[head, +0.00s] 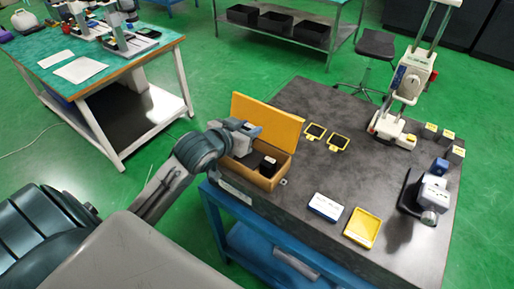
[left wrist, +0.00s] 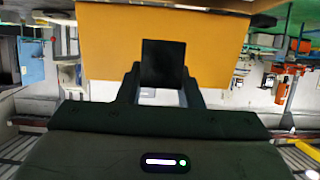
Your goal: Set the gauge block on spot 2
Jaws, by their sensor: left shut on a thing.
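My left gripper (head: 250,129) is above the open wooden box (head: 282,178), in front of its raised lid (head: 266,118). In the left wrist view its fingers (left wrist: 161,88) are shut on a dark, square-faced block (left wrist: 163,62), with the orange lid (left wrist: 215,45) behind it. I take this to be the gauge block; the head view does not show it clearly. Another dark block (head: 268,165) sits inside the box. Two yellow-framed dark spots lie right of the box, one farther (head: 315,131) and one nearer (head: 338,142); their numbers are unreadable. My right gripper is not in view.
A blue-and-white case (head: 325,207) and a yellow tray (head: 363,228) lie near the table's front edge. A tall stand (head: 387,125), several small blocks (head: 446,136) and a dark-based instrument (head: 431,196) stand at right. The grey tabletop (head: 375,175) is clear in the middle.

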